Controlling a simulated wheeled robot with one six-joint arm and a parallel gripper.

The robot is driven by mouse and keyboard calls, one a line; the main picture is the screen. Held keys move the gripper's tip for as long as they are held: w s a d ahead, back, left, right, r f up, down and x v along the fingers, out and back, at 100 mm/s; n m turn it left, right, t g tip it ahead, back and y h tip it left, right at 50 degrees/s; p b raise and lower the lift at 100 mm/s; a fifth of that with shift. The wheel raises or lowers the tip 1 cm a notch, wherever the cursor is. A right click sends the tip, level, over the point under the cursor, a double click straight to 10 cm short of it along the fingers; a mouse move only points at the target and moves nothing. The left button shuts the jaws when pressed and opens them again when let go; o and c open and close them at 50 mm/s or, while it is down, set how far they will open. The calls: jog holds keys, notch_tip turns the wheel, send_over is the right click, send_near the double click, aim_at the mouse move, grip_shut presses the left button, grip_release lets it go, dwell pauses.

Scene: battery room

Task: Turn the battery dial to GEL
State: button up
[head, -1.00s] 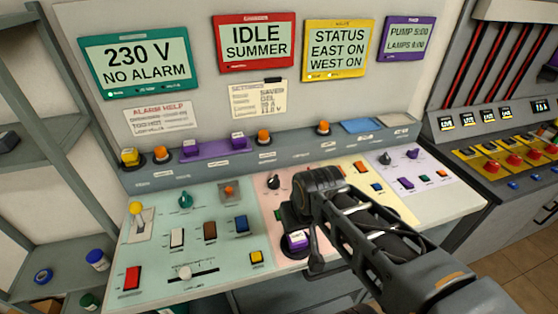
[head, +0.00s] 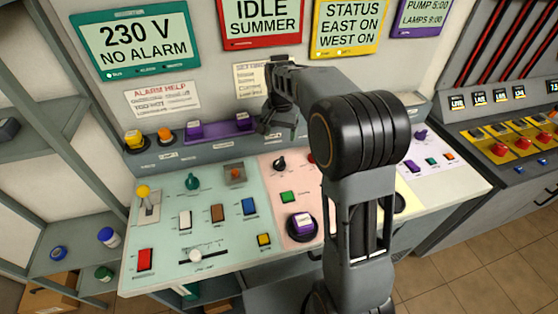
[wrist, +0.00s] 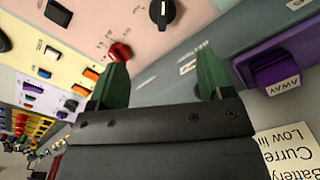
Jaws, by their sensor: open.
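A black dial (head: 279,163) with a pale pointer line sits on the pink panel, and it also shows at the top of the wrist view (wrist: 162,12). The small labels around it are too blurred to read, so I cannot confirm it is the battery dial. A teal dial (head: 192,181) sits on the green panel to the left. My gripper (head: 278,132) is above and behind the black dial, near the back ledge. In the wrist view its two green fingers (wrist: 160,72) are apart and empty, and the dial is beyond them, untouched.
A red knob (wrist: 120,52) is near the black dial. A purple switch marked AWAY (wrist: 277,72) is on the ledge (head: 222,150) close to the fingers. A paper sheet (head: 250,82) hangs behind my gripper. My arm hides much of the right panels.

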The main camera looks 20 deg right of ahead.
aim_at(279, 160)
jog(key=f, duration=0.4)
jog(key=f+p, duration=0.1)
jog(key=f, duration=0.9)
jog(key=shift+w+f, duration=0.1)
jog(key=shift+w, duration=0.25)
jog(key=c, duration=0.9)
